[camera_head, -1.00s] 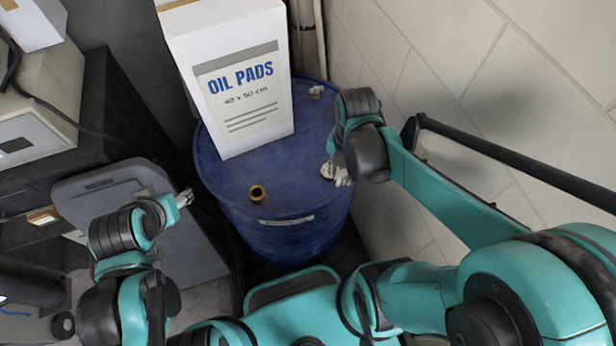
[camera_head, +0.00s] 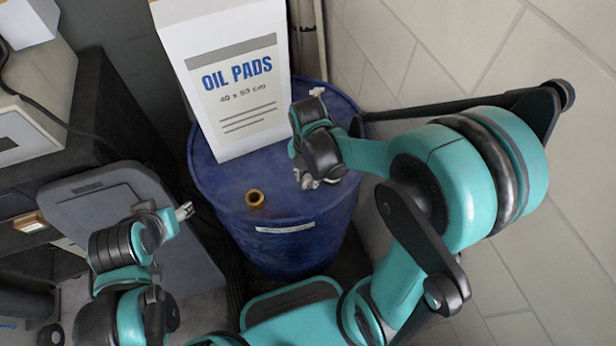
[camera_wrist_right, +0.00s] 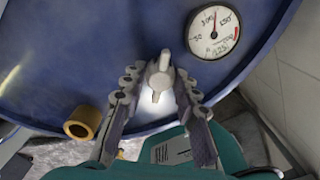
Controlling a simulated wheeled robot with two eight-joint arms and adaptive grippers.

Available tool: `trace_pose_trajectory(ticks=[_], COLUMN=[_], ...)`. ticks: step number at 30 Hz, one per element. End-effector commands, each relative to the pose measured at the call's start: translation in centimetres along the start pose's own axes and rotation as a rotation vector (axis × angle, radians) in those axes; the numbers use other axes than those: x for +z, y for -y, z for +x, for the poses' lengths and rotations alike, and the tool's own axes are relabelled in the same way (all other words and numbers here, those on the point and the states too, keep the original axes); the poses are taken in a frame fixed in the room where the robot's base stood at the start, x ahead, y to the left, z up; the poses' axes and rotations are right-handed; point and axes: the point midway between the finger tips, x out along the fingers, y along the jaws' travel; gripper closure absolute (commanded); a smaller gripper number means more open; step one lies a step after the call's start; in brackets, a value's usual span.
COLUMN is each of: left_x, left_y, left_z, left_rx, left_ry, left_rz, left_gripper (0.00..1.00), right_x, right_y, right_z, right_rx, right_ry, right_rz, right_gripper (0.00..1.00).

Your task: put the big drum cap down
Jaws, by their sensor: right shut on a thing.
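The big drum cap (camera_wrist_right: 160,76) is a grey piece with short lugs, seen between the fingertips in the right wrist view. My right gripper (camera_head: 318,176) is shut on it over the top of the blue drum (camera_head: 225,190); it also shows in the right wrist view (camera_wrist_right: 161,92). In the head view the gripper hides the cap. I cannot tell whether the cap touches the drum top. A brass drum opening (camera_head: 255,198) is uncovered, left of the gripper, and shows in the right wrist view (camera_wrist_right: 83,123). My left gripper (camera_head: 184,211) is left of the drum; its finger gap is unclear.
A white oil pads box (camera_head: 235,135) stands on the drum's back left. A round gauge (camera_wrist_right: 214,32) shows near the drum's edge. A small pale fitting (camera_head: 316,92) is at the drum's back. A tiled wall (camera_head: 455,50) is close on the right. Bare drum top lies around the opening.

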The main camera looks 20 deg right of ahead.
Motion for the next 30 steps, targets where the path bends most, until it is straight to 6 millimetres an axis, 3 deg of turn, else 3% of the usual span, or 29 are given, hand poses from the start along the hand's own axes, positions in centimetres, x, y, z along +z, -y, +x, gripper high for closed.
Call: trace_pose_trajectory(ticks=[8, 9, 11, 23, 30], left_x=[0.2, 0.1, 0.1, -0.3, -1.4], left_y=[0.0, 0.0, 0.0, 0.0, 0.0], left_z=[0.3, 0.2, 0.2, -0.3, -1.9], left_rx=[0.000, 0.000, 0.000, 0.000, 0.000], left_ry=[0.000, 0.000, 0.000, 0.000, 0.000], left_rz=[0.000, 0.000, 0.000, 0.000, 0.000], left_gripper=[0.46, 0.46, 0.46, 0.46, 0.46], right_x=[0.0, 0.0, 0.0, 0.0, 0.0], right_y=[0.0, 0.0, 0.0, 0.0, 0.0], right_z=[0.3, 0.2, 0.2, -0.6, -5.5], right_rx=[0.000, 0.000, 0.000, 0.000, 0.000], right_ry=[0.000, 0.000, 0.000, 0.000, 0.000], right_rz=[0.000, 0.000, 0.000, 0.000, 0.000], right_gripper=[1.00, 0.62, 0.50, 0.50, 0.50])
